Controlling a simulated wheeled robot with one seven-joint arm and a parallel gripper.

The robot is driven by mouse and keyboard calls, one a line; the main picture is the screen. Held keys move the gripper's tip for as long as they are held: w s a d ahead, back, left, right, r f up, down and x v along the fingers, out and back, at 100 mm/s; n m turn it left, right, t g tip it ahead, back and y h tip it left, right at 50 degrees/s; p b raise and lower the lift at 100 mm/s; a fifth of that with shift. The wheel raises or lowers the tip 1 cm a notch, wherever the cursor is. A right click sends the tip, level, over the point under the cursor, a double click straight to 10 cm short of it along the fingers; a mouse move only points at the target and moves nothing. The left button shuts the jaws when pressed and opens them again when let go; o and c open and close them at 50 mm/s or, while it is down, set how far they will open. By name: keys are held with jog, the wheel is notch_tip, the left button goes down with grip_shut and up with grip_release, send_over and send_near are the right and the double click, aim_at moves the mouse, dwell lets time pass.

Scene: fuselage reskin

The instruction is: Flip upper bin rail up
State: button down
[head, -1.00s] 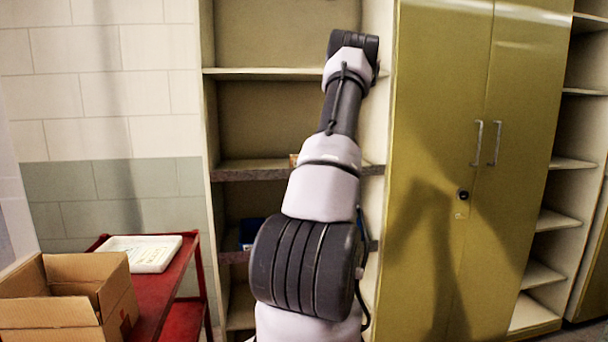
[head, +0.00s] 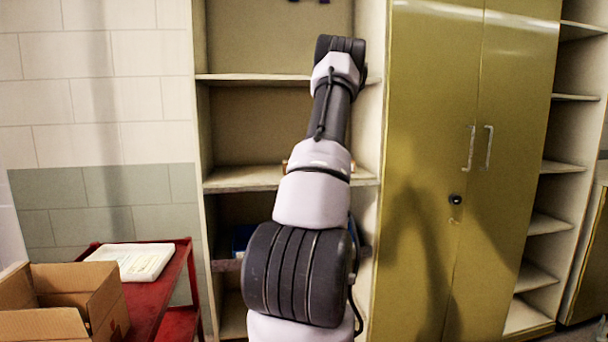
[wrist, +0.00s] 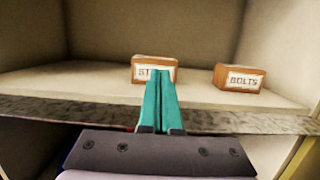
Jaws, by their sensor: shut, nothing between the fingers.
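In the wrist view, a speckled grey rail (wrist: 60,112) runs along the front edge of a shelf (wrist: 65,83). Two orange-brown bins stand on that shelf: one with a partly hidden label starting "ST" (wrist: 139,75), and one labelled BOLTS (wrist: 243,79). My gripper (wrist: 155,74) has teal fingers, shut with nothing between them. The fingers cross in front of the rail in the picture and overlap the "ST" bin. I cannot tell whether they touch either. In the head view my arm hides the gripper and the middle of the bin shelf (head: 235,178).
A yellow-green cabinet (head: 425,110) with closed doors stands right of the open shelving. A red cart (head: 175,290) at lower left carries a white tray (head: 140,262). An open cardboard box (head: 90,285) is in front of it. A lower rail (head: 226,266) shows below the bin shelf.

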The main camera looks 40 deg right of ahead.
jog(key=shift+s, duration=0.1)
dwell(0.4)
jog(key=v, duration=1)
jog(key=shift+s+a, duration=0.2)
jog(key=shift+s, duration=0.05)
jog(key=shift+f, duration=0.15)
jog(key=w+f+n+t+y, duration=0.2)
jog(key=w+f+t+y, duration=0.3)
jog(key=f, duration=0.8)
notch_tip(320, 180, down, 5)
jog(key=s+d+m+t+h, duration=0.1)
jog(key=s+d+m+h, duration=0.1)
jog(key=h, duration=0.7)
jog(key=shift+s+d+f, duration=0.25)
jog(key=shift+d, duration=0.2)
jog(key=shift+w+r+t, duration=0.1)
jog(key=shift+t, duration=0.2)
